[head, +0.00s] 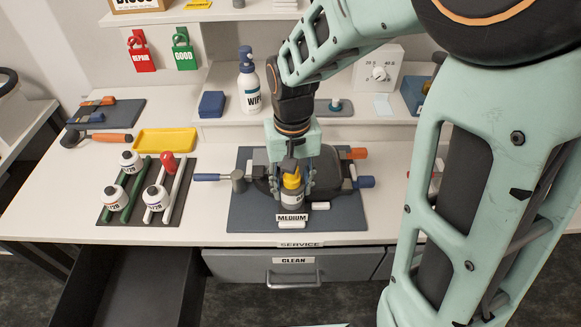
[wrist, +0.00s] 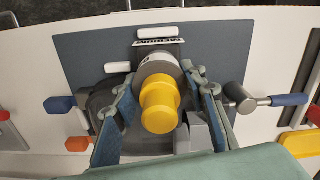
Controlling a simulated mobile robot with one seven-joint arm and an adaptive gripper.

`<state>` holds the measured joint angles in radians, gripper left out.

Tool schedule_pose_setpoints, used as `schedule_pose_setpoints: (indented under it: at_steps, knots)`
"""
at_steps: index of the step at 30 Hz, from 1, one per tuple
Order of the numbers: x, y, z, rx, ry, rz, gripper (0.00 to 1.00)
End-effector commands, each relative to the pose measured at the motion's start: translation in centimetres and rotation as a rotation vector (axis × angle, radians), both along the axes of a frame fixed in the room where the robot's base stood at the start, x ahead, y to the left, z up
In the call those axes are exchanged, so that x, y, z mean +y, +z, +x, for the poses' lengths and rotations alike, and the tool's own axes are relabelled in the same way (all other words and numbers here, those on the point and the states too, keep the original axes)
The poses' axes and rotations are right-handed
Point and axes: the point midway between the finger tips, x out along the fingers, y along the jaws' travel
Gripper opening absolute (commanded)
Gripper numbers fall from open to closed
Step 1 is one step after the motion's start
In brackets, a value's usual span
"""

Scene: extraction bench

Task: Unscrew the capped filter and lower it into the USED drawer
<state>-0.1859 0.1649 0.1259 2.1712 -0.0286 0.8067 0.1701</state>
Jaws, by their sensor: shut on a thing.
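The capped filter is a grey-white canister (head: 293,197) with a yellow cap (head: 292,181). It stands at the dark fixture on the blue-grey mat, behind the MEDIUM label. In the wrist view the yellow cap (wrist: 160,106) faces the camera and hides much of the canister (wrist: 157,67). My gripper (head: 294,190) is shut on the filter, with one blue finger on each side; both fingers show in the wrist view (wrist: 162,88). Whether the thread is still engaged is hidden. An open, dark drawer (head: 130,285) sits at the lower left; its label is not visible.
The CLEAN drawer (head: 290,268) is closed below the bench front. A rack mat (head: 110,213) with several white filters lies left of the fixture. A blue-handled lever (head: 213,177) sticks out left. A yellow tray (head: 165,142) and a WIPE bottle (head: 248,85) stand farther back.

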Motion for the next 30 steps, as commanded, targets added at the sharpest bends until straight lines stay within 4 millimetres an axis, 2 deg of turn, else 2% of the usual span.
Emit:
schedule_pose_setpoints:
  at_steps: [22, 23, 27, 30]
  knots:
    - [-0.04, 0.3, -0.06, 0.003, 0.906, 0.0, 0.11]
    - [0.01, 0.12, -0.03, 0.001, 0.913, 0.0, 0.42]
    - [0.01, 0.03, -0.01, 0.0, 0.905, 0.0, 0.58]
    - [0.0, 0.04, -0.01, 0.0, 0.904, 0.0, 0.58]
